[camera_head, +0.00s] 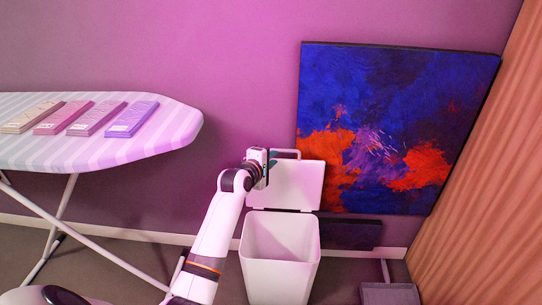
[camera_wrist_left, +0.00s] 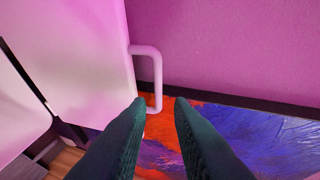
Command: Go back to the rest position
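A white bin (camera_head: 279,262) stands on the floor with its mouth open. Its lid (camera_head: 300,185) is raised upright at the back, with a loop handle (camera_head: 286,152) on its top edge. My left gripper (camera_head: 268,165) is beside the lid's upper left part, close to the handle. In the left wrist view, its two dark fingers (camera_wrist_left: 160,103) are apart with nothing held between them. The handle (camera_wrist_left: 157,75) shows just beyond the fingertips, on the side of the lid (camera_wrist_left: 85,60). Whether a finger touches it I cannot tell. My right gripper is out of view.
An ironing board (camera_head: 150,138) at left carries several flat boxes (camera_head: 85,118). A blue and orange painting (camera_head: 400,125) leans on the wall behind the bin. A grey dustpan-like object (camera_head: 390,293) lies right of the bin. A ribbed orange surface (camera_head: 480,200) bounds the right side.

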